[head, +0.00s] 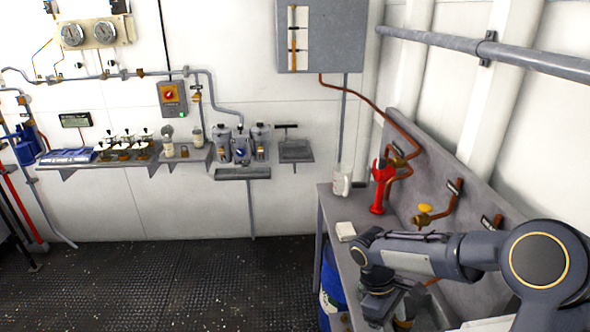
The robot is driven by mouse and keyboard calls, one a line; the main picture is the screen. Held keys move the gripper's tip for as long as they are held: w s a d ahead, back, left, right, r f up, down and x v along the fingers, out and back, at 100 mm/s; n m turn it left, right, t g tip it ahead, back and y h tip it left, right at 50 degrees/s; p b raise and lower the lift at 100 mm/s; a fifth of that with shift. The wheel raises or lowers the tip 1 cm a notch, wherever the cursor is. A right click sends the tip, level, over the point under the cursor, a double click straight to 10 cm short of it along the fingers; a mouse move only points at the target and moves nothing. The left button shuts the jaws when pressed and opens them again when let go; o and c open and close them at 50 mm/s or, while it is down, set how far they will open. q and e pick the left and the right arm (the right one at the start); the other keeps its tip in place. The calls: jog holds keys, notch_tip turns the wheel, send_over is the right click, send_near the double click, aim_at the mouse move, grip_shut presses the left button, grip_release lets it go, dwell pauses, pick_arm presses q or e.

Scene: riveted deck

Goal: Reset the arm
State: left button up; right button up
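My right arm reaches in from the right of the head view, over the grey workbench (340,205). Its wrist bends downward, and my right gripper (404,318) hangs low over the bench near the bottom edge. The gripper is dark and partly hidden by the wrist, so I cannot tell whether its fingers are open or what is between them. My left arm and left gripper are not in view.
On the bench stand a white mug (342,181), a red tool-like object (380,187) and a small white block (346,231). Copper pipes with a yellow valve knob (425,208) run along the back panel. A blue drum (331,285) is under the bench. The deck (180,280) at left is clear.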

jog(key=s+d+r+m+t+y+b, duration=0.2)
jog(key=s+r+m+t+y+b, duration=0.15)
jog(key=s+r+m, duration=0.6)
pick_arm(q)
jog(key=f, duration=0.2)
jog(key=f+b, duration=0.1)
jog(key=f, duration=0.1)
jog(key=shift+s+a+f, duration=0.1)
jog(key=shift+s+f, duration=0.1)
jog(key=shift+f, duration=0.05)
pick_arm(e)
jog(key=s+a+f+m+t+y, duration=0.1)
jog(key=s+a+m+t+y, duration=0.1)
jog(key=s, duration=0.9)
jog(key=a+t+y, duration=0.1)
jog(key=t+y, duration=0.1)
jog(key=t, duration=0.1)
jog(key=shift+f, duration=0.4)
